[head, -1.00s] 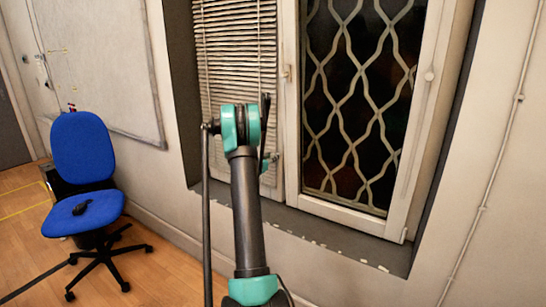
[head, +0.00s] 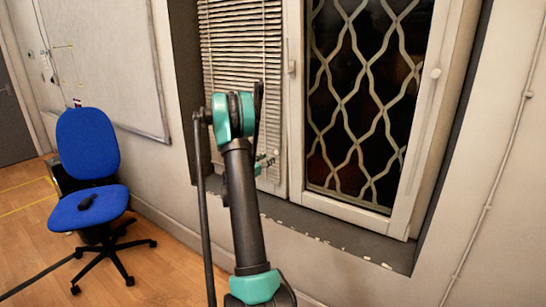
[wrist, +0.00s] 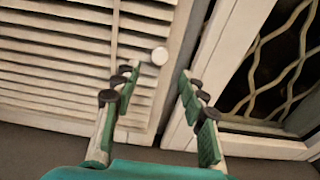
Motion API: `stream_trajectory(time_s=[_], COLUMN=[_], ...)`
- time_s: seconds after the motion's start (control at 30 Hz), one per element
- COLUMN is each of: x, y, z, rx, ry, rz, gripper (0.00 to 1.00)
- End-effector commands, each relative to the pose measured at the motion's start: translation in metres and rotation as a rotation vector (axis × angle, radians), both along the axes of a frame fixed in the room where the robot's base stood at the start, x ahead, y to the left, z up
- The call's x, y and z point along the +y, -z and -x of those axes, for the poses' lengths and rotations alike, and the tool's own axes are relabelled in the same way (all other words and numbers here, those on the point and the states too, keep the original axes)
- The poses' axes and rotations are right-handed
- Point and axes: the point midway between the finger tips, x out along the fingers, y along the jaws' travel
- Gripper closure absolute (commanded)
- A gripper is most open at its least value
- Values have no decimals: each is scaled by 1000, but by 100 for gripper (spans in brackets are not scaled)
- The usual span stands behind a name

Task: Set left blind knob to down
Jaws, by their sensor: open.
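The left blind (head: 240,50) is a closed set of pale slats in the left window panel, left of the grille window. In the wrist view its slats (wrist: 60,62) fill the left half. A round white knob (wrist: 160,56) sits near the blind's right edge in the wrist view. My gripper (wrist: 162,82) is open and empty, its two green-padded fingers apart. In the picture the knob lies just beyond the fingertips, between them and nearer the left one; no contact is visible. In the head view my gripper (head: 265,163) is partly hidden behind my arm, and this knob is not visible.
A worn sill (head: 340,242) runs below. A blue office chair (head: 88,145) stands at left on open wooden floor.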

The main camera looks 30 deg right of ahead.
Motion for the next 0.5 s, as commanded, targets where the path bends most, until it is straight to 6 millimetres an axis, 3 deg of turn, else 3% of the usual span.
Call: stream_trajectory(time_s=[0.2,0.5], x=[25,31], y=[0,0], z=[11,13], rx=[0,0], ry=[0,0], rz=[0,0], gripper=[58,58])
